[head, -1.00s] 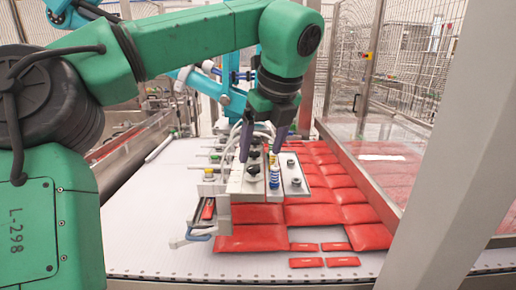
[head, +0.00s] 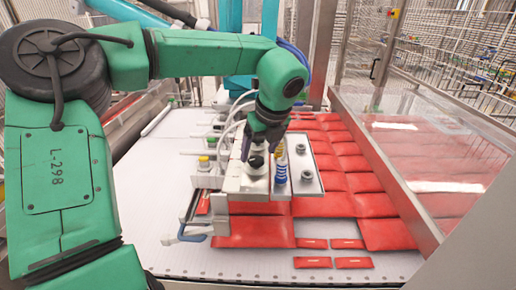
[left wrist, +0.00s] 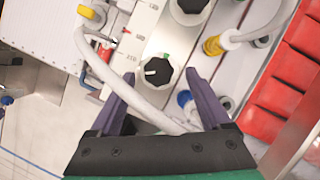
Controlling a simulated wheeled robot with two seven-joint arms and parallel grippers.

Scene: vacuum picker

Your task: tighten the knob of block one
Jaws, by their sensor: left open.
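A grey valve block (head: 245,184) stands over the red packs, with black knobs on top. One knob (head: 256,162) shows on its front part. A second black knob (left wrist: 190,8) is at the top edge. In the head view my left gripper (head: 262,147) points down over the block. No label clearly identifies block one.
A blue spring-like suction cup (head: 281,170) stands close right of the knob. White hoses (left wrist: 150,110) run near the fingers. Red packs (head: 325,205) lie beneath and to the right. A clear-panelled guard (head: 420,150) stands at right. The white conveyor (head: 165,180) is free at left.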

